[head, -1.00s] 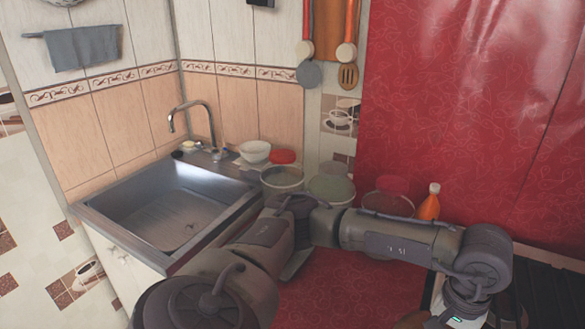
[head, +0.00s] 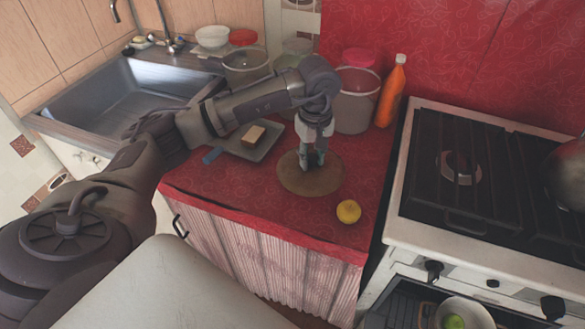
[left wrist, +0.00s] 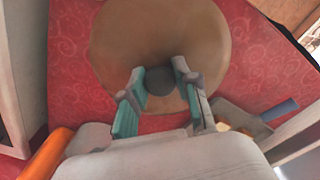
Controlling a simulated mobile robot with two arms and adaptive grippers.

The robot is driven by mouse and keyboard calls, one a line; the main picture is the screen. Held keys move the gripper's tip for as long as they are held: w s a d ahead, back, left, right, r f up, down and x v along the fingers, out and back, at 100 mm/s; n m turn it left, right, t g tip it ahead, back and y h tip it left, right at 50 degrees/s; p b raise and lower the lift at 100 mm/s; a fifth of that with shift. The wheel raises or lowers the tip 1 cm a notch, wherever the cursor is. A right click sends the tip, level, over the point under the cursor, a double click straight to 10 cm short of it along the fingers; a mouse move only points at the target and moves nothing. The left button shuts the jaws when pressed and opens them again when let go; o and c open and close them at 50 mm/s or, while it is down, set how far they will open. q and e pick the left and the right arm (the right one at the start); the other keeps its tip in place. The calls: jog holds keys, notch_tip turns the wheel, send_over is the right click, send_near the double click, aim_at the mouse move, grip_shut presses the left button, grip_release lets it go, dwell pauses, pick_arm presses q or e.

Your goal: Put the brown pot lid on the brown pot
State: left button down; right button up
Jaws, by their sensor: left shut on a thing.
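The brown pot lid (head: 325,184) is a flat round disc at the red counter's front, right of the tray. It also shows in the left wrist view (left wrist: 150,28), with a dark knob (left wrist: 160,78) at its middle. My left gripper (head: 312,161) points down from above and is shut on this knob, its teal fingers (left wrist: 160,92) on either side. The lid seems to lie on the cloth. A dark rounded vessel (head: 570,178) on the stove is cut off by the right edge; I cannot tell whether it is the brown pot. My right gripper is out of view.
A lemon (head: 348,211) lies just right of the lid. A grey tray (head: 262,151) with a brown block is on its left. A jar (head: 355,105) and an orange bottle (head: 391,92) stand behind. The stove (head: 455,225) is across a gap to the right.

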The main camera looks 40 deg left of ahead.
aim_at(296, 158)
pick_arm(q)
jog(key=a+f, duration=0.1)
jog(key=a+f+b, duration=0.1)
jog(key=a, duration=0.1)
jog(key=a+f, duration=0.1)
jog(key=shift+a, duration=0.3)
jog(key=shift+f+b, duration=1.35)
jog(key=shift+f, duration=0.55)
jog(key=shift+f, duration=0.1)
jog(key=c, duration=0.8)
grip_release()
jog(key=shift+c, duration=0.2)
